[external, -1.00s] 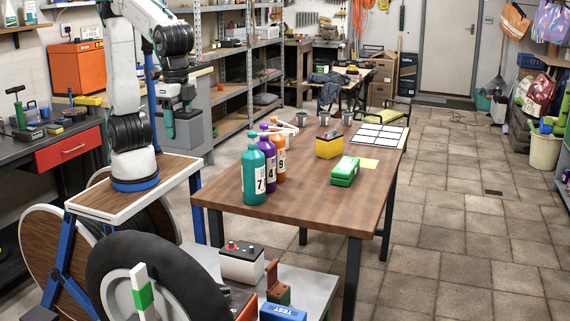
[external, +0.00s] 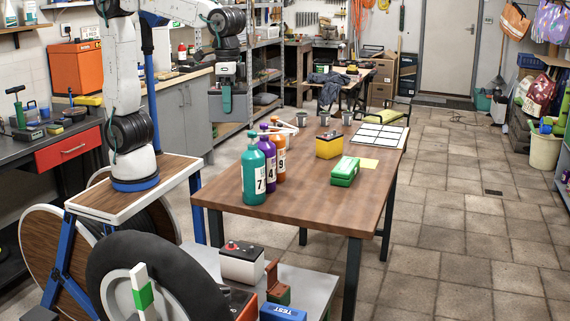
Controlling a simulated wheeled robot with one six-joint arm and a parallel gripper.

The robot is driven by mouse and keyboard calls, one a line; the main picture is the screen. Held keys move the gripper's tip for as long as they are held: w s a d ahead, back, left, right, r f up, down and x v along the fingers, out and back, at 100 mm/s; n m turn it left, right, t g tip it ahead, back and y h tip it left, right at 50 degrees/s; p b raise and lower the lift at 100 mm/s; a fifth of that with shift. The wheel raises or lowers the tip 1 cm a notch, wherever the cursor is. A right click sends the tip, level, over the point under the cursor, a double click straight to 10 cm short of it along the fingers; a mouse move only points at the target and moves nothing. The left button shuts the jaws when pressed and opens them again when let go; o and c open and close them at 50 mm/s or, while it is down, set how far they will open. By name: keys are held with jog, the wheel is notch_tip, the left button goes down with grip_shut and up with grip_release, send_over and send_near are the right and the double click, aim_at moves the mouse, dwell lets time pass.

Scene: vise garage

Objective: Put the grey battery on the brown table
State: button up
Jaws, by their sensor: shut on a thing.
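My gripper (external: 227,99) hangs in the upper left-middle of the external view, pointing down. It is shut on the grey battery (external: 240,108), a dark grey box that shows on both sides of the teal finger. The battery is in the air, to the left of and behind the brown table (external: 300,197) in the picture. Part of the battery is hidden by the finger. The table's front middle and right side are bare.
Teal (external: 253,176), purple (external: 267,139) and orange (external: 279,160) bottles stand at the table's left. A yellow battery (external: 328,146), green box (external: 345,171), cups and white gridded panel (external: 381,135) occupy its middle and back. A white battery (external: 241,265) sits on the lower grey surface.

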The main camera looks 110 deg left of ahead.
jog(key=s+a+n, duration=0.3)
jog(key=s+a, duration=0.1)
jog(key=a, duration=0.9)
jog(key=s+a+n, duration=0.3)
jog(key=a, duration=1)
jog(key=s+a+n, duration=0.4)
jog(key=a, duration=0.9)
notch_tip(320, 180, down, 26)
jog(key=w, duration=0.1)
jog(key=shift+m, duration=0.3)
jog(key=w+a, duration=0.2)
jog(key=w, duration=0.2)
jog(key=w+a+f, duration=0.1)
jog(key=w+a, duration=0.2)
jog(key=w, duration=0.2)
jog(key=w+a, duration=0.3)
jog(key=w, duration=0.1)
jog(key=shift+w+f, duration=0.25)
jog(key=shift+w, duration=0.1)
jog(key=shift+f, duration=1.7)
